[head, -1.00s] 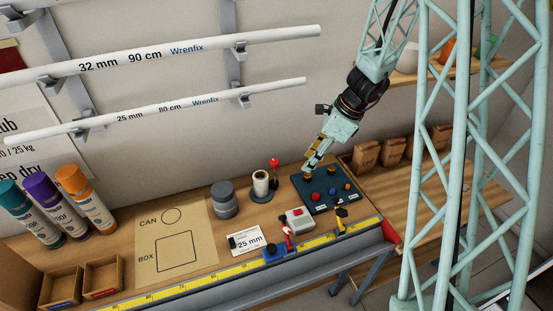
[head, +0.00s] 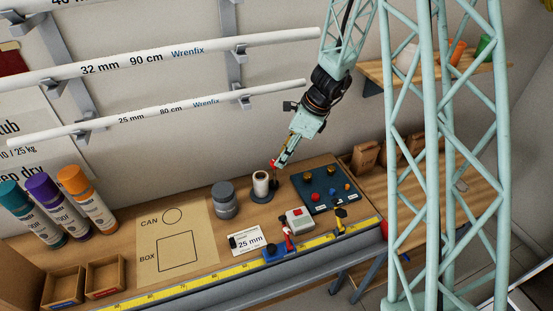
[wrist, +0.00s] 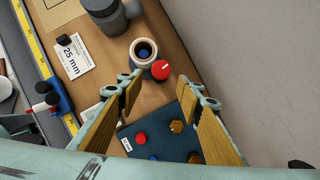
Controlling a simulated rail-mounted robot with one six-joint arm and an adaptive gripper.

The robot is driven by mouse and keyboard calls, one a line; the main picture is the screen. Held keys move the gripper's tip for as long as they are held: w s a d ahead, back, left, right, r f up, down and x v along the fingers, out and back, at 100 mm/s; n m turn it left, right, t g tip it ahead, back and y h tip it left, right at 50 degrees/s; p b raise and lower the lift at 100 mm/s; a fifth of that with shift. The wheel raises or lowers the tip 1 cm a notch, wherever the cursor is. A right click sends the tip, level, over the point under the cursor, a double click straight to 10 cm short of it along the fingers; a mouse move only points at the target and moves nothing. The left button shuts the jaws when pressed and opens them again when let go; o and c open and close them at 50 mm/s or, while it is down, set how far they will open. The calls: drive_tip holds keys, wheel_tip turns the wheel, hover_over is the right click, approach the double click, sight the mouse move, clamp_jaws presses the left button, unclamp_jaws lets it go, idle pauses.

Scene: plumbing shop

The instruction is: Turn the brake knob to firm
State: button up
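A red knob (head: 273,162) stands beside a white roll (head: 261,183) on a dark round base. In the wrist view the red knob (wrist: 160,70) has a short white mark on top and sits close to the roll (wrist: 145,50). No lettering for it is readable, so I cannot tell its setting or confirm it is the brake knob. My gripper (head: 278,165) is above the bench near the red knob and partly overlaps it in the head view. In the wrist view my gripper (wrist: 160,90) is open and empty, its fingers wide apart, with the red knob ahead between the fingertips.
A grey canister (head: 223,199) stands left of the roll. A grey box with a red button (head: 298,218) is in front. A yellow ruler (head: 205,279) runs along the front edge.

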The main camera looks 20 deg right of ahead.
drive_tip(key=shift+w+a+f, duration=0.15)
drive_tip(key=shift+w+a, duration=0.3)
drive_tip(key=shift+a, duration=0.3)
drive_tip(key=shift+x, duration=1.3)
drive_tip(key=shift+d, duration=0.1)
drive_tip(key=c, duration=0.8)
